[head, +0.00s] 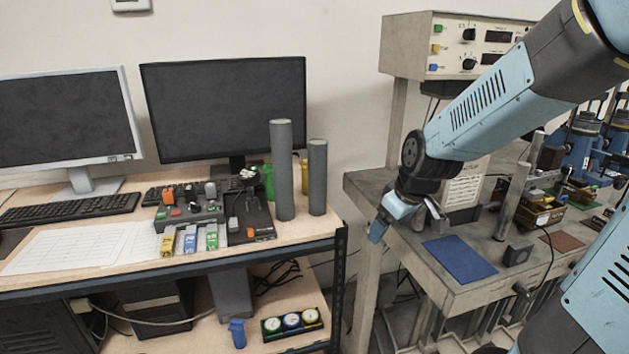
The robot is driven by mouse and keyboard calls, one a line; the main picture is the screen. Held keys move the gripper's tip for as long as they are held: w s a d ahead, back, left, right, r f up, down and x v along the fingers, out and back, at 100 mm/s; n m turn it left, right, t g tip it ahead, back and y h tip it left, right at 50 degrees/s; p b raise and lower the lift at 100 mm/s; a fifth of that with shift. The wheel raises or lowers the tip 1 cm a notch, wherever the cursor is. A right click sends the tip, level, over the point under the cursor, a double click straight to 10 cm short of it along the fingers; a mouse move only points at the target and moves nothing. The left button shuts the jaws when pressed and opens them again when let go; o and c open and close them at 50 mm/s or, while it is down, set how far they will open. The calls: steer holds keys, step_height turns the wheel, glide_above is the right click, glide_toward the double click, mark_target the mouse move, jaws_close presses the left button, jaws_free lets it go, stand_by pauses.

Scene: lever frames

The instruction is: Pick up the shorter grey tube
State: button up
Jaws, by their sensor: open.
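Two grey tubes stand upright near the right end of the left desk in the head view. The shorter grey tube (317,178) is the right one, close to the desk's right edge. The taller grey tube (283,170) stands just left of it, with a narrow gap between them. My gripper (408,222) is open, to the right of the shorter tube and apart from it. It hangs near the left front part of the right bench, and its fingers are small and partly hard to make out.
A green item (268,182) and a yellow item (304,176) stand partly hidden behind the tubes. A black monitor (225,105) is behind them. A control box (190,208) sits to their left. The right bench (458,288) holds a blue mat (460,258) and equipment.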

steer(key=w+a+f+n+h, duration=0.15)
steer(key=w+f+n, duration=0.25)
steer(key=f, duration=0.6)
steer(key=n+t+h, duration=0.2)
steer(key=n+t, duration=1.2)
steer(key=n, duration=1)
glide_toward(316, 174)
steer(key=w, duration=0.5)
steer(key=w+d, duration=0.1)
steer(key=w, duration=0.2)
steer(key=shift+w+r, duration=0.2)
steer(key=shift+w, duration=0.05)
steer(key=shift+w+d+f, duration=0.1)
steer(key=shift+w+d, duration=0.05)
steer(key=shift+w, duration=0.8)
steer(key=shift+w+d+f, duration=0.1)
steer(key=shift+w+d, duration=0.1)
steer(key=shift+w, duration=0.8)
steer(key=shift+w+d+f, duration=0.1)
steer(key=shift+w+d, duration=0.05)
steer(key=shift+w, duration=0.8)
